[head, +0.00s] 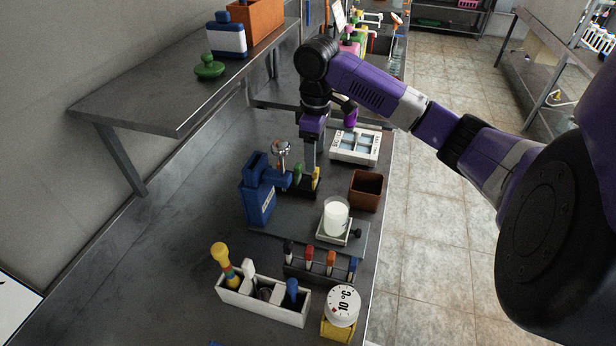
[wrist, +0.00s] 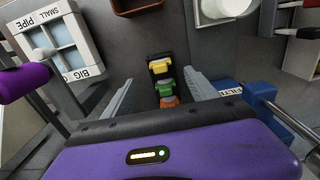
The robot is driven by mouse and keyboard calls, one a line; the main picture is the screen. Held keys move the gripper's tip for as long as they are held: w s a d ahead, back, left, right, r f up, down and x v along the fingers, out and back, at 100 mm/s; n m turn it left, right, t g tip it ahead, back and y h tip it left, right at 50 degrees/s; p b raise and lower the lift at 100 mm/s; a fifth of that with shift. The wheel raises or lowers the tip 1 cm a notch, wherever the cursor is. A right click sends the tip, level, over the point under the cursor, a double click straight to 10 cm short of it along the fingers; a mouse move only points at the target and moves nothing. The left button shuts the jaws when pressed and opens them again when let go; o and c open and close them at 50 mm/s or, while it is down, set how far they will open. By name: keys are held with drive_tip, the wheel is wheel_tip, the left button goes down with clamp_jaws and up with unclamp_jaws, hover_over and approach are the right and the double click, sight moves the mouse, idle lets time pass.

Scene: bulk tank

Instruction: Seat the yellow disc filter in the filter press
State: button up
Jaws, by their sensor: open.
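The yellow disc filter (wrist: 163,69) sits in a small black rack (wrist: 158,58), beside green and orange pieces. In the head view the yellow disc (head: 316,177) shows at the rack's right end, partly behind my gripper. My gripper (wrist: 160,80) is open and empty, with one finger on each side of the row of pieces. In the head view my gripper (head: 309,168) points down over the rack; I cannot tell its exact height. The blue filter press (head: 258,196) stands upright just left of the rack. In the wrist view part of the press (wrist: 262,92) shows at right.
A brown bin (head: 366,190) and a white beaker (head: 336,216) on a scale stand right of the rack. A white frame with compartments (head: 355,147) lies behind. A white tool tray (head: 262,299), a rack of coloured pieces and a dial thermometer (head: 342,305) stand in front.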

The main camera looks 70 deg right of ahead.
sight(315, 180)
wheel_tip(315, 180, down, 7)
drive_tip(key=shift+s+r+p, duration=0.15)
drive_tip(key=shift+r+p, duration=0.05)
drive_tip(key=shift+p, duration=0.5)
drive_tip(key=c, duration=1.4)
drive_tip(key=shift+r, duration=0.1)
drive_tip(key=shift+c, duration=0.2)
